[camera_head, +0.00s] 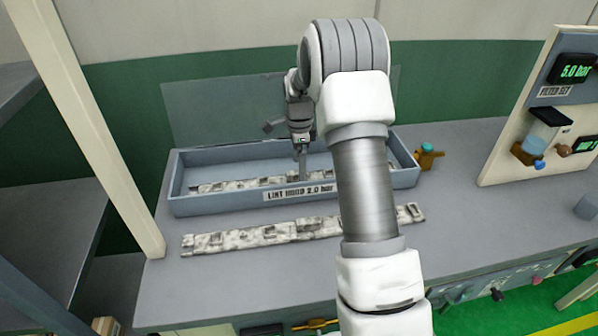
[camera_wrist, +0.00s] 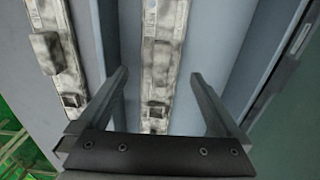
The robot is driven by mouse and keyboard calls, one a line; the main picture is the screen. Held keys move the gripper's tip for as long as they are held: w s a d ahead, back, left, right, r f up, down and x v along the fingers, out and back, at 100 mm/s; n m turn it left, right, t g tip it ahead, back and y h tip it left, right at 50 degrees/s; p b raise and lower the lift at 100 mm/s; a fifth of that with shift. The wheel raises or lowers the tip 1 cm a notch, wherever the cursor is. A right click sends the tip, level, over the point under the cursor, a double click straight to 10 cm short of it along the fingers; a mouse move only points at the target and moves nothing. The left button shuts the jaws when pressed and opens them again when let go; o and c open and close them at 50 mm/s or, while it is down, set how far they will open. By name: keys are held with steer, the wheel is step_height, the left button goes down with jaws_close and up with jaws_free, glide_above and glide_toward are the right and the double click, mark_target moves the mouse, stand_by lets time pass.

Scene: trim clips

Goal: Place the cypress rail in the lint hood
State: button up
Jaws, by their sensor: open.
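The lint hood is a long grey-blue open box (camera_head: 403,178) on the bench, with a label reading "LINT", a partly obscured word and "2.0 bar". A mottled grey-white rail (camera_head: 228,186) lies lengthwise inside it. A second similar rail (camera_head: 255,237) lies on the bench in front of the hood. I cannot tell by name which is the cypress rail. My gripper (camera_head: 301,168) points down into the hood at the inner rail. In the wrist view my gripper (camera_wrist: 158,75) is open, its fingers on either side of the inner rail (camera_wrist: 160,50); whether they touch it is unclear.
A clear panel (camera_head: 215,110) stands behind the hood. A brass-coloured valve (camera_head: 428,157) is at its right end, and a panel reading 5.0 bar (camera_head: 565,95) stands further right. A cream post (camera_head: 85,125) rises at the left. My arm hides part of both rails.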

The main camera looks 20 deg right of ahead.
step_height(320, 180, up, 9)
steer(key=s+a+r+n+t, duration=0.1)
steer(key=s+a+r+n, duration=0.35)
steer(key=s+r, duration=0.25)
steer(key=s+a+r+n+t, duration=0.2)
steer(key=s+a+r+n, duration=0.1)
steer(key=s+r+n, duration=0.3)
steer(key=s+a+n+t, duration=0.2)
steer(key=s+n, duration=0.7)
steer(key=s, duration=1)
steer(key=shift+a+n+t, duration=0.3)
steer(key=shift+a+n, duration=0.05)
steer(key=shift+a, duration=0.65)
steer(key=shift+c, duration=0.2)
